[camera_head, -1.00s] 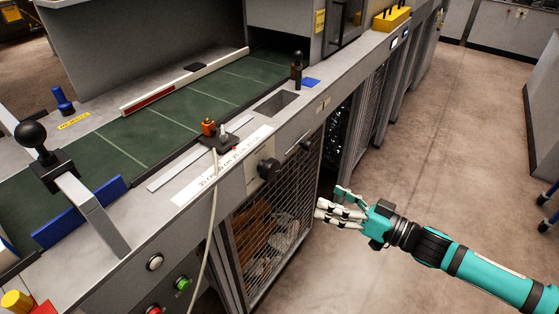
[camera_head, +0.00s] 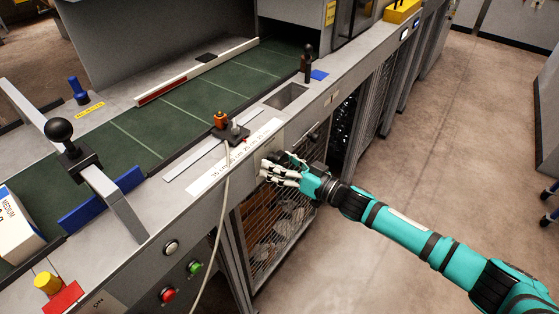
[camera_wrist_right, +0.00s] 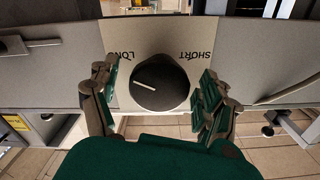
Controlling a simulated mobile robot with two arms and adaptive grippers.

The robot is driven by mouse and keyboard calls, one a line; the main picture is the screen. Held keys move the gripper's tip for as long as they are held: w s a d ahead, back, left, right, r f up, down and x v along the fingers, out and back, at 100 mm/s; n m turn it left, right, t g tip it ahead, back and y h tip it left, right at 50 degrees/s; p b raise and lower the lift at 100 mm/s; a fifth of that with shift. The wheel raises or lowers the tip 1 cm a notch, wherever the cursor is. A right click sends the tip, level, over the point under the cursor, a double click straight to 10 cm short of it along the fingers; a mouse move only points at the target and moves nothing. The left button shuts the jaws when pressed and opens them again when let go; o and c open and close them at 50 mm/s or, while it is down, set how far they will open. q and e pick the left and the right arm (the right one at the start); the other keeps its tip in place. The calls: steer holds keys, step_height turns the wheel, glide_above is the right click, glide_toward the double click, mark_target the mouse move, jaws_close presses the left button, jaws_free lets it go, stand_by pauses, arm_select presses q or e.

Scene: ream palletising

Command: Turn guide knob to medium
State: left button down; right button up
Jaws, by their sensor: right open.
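The guide knob (camera_wrist_right: 160,83) is a round dark knob with a white pointer line, on a pale plate on the machine's front panel. In the right wrist view the plate reads "LONG" on the left and "SHORT" on the right, upside down. The pointer line lies toward the left, tilted slightly. My right gripper (camera_wrist_right: 157,92) is open with its fingers on both sides of the knob; whether they touch it I cannot tell. In the head view my right gripper (camera_head: 279,170) is at the front panel and hides the knob. My left gripper is not in view.
A green conveyor belt (camera_head: 185,110) runs above the panel. A wire mesh door (camera_head: 275,235) is below my gripper. Red (camera_head: 168,294) and green (camera_head: 195,267) buttons are at lower left. The aisle floor (camera_head: 465,140) is clear.

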steer(key=shift+c, duration=0.5)
steer(key=c, duration=1.1)
steer(key=shift+o, duration=0.2)
